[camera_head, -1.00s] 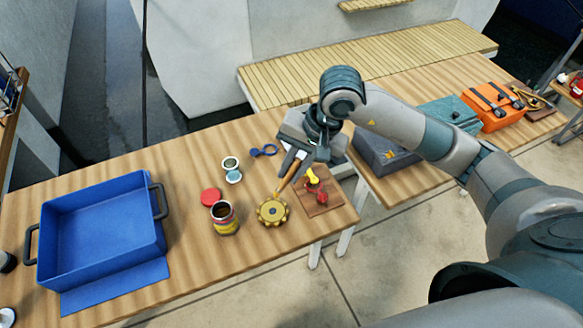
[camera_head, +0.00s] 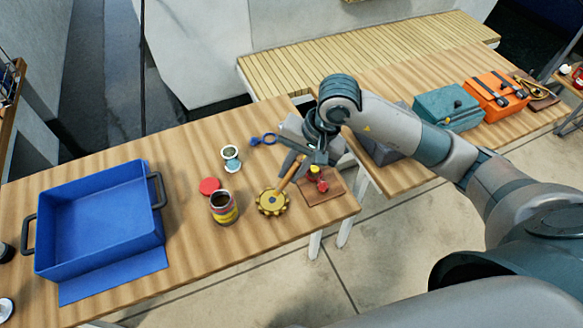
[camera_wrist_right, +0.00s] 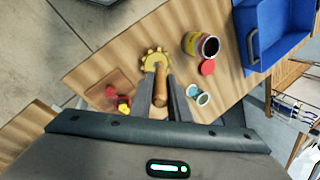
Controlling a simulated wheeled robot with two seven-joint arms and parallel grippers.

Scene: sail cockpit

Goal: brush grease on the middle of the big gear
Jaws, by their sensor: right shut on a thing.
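The big gear (camera_head: 271,202) is a brass-yellow toothed wheel lying flat on the wooden table. It also shows in the right wrist view (camera_wrist_right: 153,56). My right gripper (camera_head: 294,168) is shut on a brush with a wooden handle (camera_head: 287,178). The brush points down with its lower end at the middle of the gear; whether it touches is hard to tell. In the right wrist view the handle (camera_wrist_right: 160,88) stands between the fingers and hides part of the gear. An open tin (camera_head: 223,208) with dark content stands left of the gear. My left gripper is not in view.
A red lid (camera_head: 209,186) lies behind the tin. Small round containers (camera_head: 231,158) and a blue item (camera_head: 263,140) lie further back. A wooden board (camera_head: 328,190) with red and yellow pieces is right of the gear. A blue bin (camera_head: 100,222) stands left.

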